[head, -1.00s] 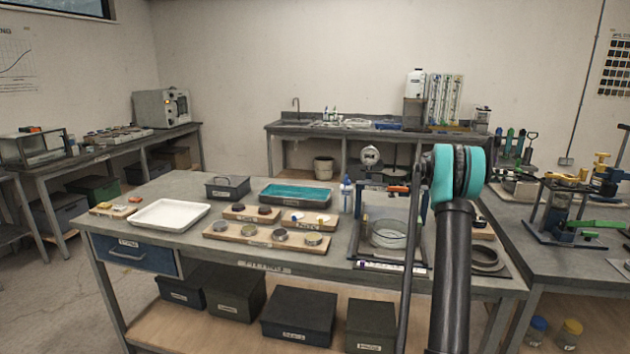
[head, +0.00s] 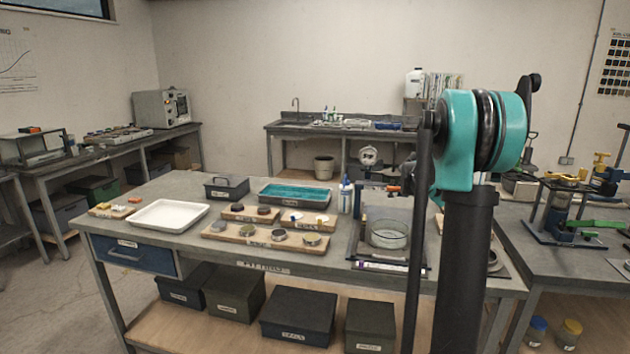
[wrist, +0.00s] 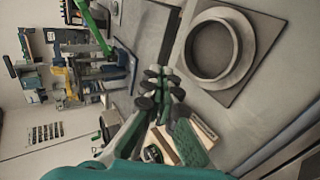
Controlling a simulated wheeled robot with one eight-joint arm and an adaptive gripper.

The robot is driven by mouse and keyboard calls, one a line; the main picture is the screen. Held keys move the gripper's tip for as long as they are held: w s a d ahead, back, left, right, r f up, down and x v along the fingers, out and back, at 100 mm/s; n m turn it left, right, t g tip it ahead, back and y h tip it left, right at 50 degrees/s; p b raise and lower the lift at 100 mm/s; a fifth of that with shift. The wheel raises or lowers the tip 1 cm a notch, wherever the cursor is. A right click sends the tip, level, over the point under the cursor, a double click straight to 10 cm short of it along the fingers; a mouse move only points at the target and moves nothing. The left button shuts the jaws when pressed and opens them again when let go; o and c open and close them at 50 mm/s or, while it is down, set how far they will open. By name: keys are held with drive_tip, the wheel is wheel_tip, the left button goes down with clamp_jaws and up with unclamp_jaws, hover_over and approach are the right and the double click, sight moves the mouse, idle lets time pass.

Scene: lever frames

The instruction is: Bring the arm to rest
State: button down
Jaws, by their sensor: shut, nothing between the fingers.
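My gripper (wrist: 158,88) shows in the wrist view, its green and black fingers drawn together with nothing between them. It is above and apart from the grey bench, which looks tilted in this view. In the head view my arm stands at the right of the front bench, a teal joint (head: 484,135) on a dark link. My gripper's fingers cannot be made out there. The arm hides part of the bench's right end.
A grey ring (wrist: 213,46) lies on a square plate near my fingers. The front bench holds a white tray (head: 168,214), a teal-lined tray (head: 295,194), wooden boards and a frame with a glass dish (head: 388,234). A clamp stand (head: 562,215) with a green handle stands right.

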drive_tip(key=s+a+f+t+y, duration=0.2)
drive_tip(key=s+a+f, duration=0.4)
drive_tip(key=s+a, duration=0.3)
drive_tip(key=s+a+f+n+t+y, duration=0.1)
drive_tip(key=s+a+f+t+y, duration=0.1)
drive_tip(key=s+a+f+y, duration=0.3)
drive_tip(key=s+a+f+n+t+y, duration=0.1)
drive_tip(key=s+a+f+y, duration=0.2)
drive_tip(key=s+a+f, duration=0.5)
drive_tip(key=s+a, duration=0.4)
drive_tip(key=a, duration=0.4)
drive_tip(key=shift+s+a+t+y, duration=0.2)
drive_tip(key=shift+s+t+y, duration=0.1)
drive_tip(key=shift+s+t, duration=0.1)
